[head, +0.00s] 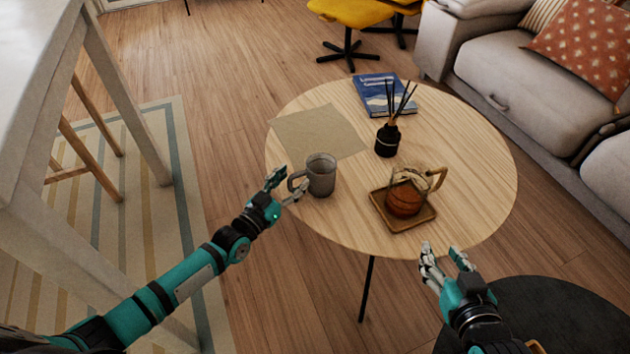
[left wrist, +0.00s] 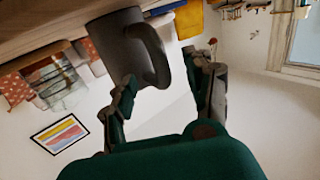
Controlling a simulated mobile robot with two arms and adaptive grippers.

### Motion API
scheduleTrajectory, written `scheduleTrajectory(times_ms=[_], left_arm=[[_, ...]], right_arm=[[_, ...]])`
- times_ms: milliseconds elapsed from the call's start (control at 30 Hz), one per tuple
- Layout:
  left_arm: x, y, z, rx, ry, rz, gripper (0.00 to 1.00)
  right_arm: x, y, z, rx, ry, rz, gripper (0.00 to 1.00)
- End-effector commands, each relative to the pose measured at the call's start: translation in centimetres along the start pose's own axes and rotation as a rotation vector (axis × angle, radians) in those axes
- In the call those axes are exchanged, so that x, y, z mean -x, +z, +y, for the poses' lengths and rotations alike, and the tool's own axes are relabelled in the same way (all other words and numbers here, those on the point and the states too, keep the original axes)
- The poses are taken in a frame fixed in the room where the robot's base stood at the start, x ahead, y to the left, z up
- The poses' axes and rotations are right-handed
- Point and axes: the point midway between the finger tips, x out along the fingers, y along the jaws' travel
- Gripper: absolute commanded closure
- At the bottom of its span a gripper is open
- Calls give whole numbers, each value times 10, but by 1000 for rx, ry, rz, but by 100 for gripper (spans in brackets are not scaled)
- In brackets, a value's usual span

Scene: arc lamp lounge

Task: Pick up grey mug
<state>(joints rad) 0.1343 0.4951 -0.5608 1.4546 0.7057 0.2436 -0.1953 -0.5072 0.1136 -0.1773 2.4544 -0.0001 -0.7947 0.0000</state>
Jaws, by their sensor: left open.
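The grey mug (head: 321,176) stands upright on the round wooden table (head: 470,200), near its left edge, with its handle toward my left gripper. My left gripper (head: 284,184) is open at the table's left edge, close to the handle. In the left wrist view the mug (left wrist: 118,45) appears upside down, and its handle lies in front of the space between the fingers of the left gripper (left wrist: 165,90). I cannot tell whether a finger touches it. My right gripper (head: 446,254) is over the table's front edge, with its fingers apart and nothing visible between them.
A glass teapot (head: 405,196) stands on a square wooden tray (head: 421,219) right of the mug. A black reed diffuser (head: 387,141), a blue book (head: 383,94) and a tan placemat (head: 318,133) are also on the table. A white table (head: 40,110) stands at left.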

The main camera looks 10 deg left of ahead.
Motion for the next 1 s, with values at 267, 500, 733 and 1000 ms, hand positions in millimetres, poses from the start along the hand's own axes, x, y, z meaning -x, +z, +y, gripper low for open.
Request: scheduleTrajectory(times_ms=[267,500,733,1000], left_arm=[[-4,0,0,1,0,0,47],[-4,0,0,0,0,0,73],[-4,0,0,0,0,0,100],[-4,0,0,0,0,1,100]], right_arm=[[-1,-7,-1,0,-2,34,60],[-1,-6,-1,0,-2,33,60],[-1,-6,-1,0,-2,32,60],[-1,-6,-1,0,-2,32,60]])
